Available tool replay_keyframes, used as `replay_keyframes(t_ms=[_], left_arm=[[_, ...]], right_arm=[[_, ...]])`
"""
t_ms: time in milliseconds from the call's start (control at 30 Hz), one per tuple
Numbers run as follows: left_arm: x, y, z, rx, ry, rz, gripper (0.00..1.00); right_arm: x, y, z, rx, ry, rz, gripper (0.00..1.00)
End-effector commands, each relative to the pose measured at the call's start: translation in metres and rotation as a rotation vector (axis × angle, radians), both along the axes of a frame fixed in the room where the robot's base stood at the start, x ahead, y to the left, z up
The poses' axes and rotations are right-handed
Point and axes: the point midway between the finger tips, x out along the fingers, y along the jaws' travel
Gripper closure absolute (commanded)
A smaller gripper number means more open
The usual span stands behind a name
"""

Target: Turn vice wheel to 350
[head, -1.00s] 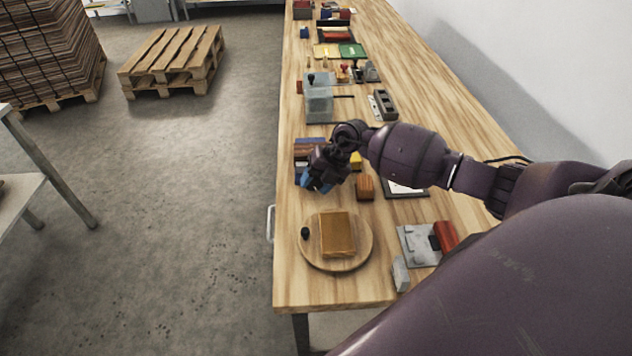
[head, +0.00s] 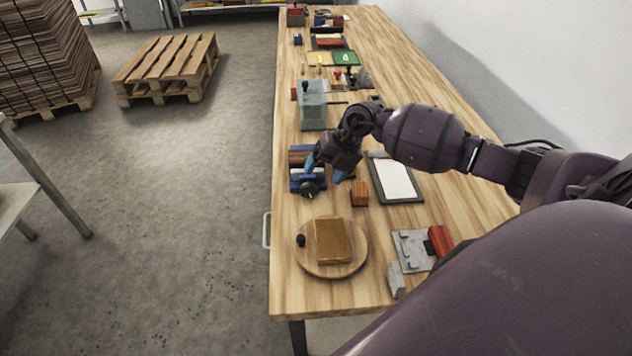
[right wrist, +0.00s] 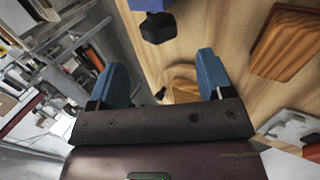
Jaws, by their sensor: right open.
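The vice (head: 295,172) is blue with brown wood and stands near the table's left edge, partly hidden by my gripper. Its dark wheel (head: 308,188) faces the near side. In the right wrist view the wheel (right wrist: 158,28) is a dark faceted knob at the top, below a piece of the blue vice body (right wrist: 150,5). My right gripper (head: 323,175) is open, its blue fingers beside and above the vice in the head view. In the right wrist view the gripper (right wrist: 163,75) is empty between its fingers, with the wheel beyond them. My left gripper is not in view.
A wooden block (head: 359,194) stands just right of the vice. A framed white sheet (head: 396,180) lies farther right. A round board (head: 352,262) with a tan block (head: 332,241) is nearer, and a grey box (head: 313,112) stands behind.

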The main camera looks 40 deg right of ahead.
Motion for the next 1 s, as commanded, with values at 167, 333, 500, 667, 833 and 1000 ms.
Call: replay_keyframes(t_ms=[167, 333, 500, 667, 833, 1000], left_arm=[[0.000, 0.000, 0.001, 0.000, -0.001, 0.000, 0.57], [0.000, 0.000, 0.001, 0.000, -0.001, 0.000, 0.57], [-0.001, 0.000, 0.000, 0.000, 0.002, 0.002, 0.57], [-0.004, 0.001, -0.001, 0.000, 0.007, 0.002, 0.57], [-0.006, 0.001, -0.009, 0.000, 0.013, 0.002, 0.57], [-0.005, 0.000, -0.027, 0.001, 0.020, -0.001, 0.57]], right_arm=[[-0.007, -0.011, 0.021, -0.002, 0.001, 0.000, 0.27], [-0.010, -0.015, 0.031, 0.000, 0.002, 0.000, 0.27], [-0.010, -0.016, 0.033, 0.001, 0.001, 0.000, 0.27], [-0.010, -0.016, 0.033, 0.001, 0.001, 0.000, 0.27], [0.005, -0.009, 0.045, 0.000, -0.036, 0.013, 0.27], [0.045, 0.010, 0.068, -0.016, -0.109, 0.055, 0.27]])
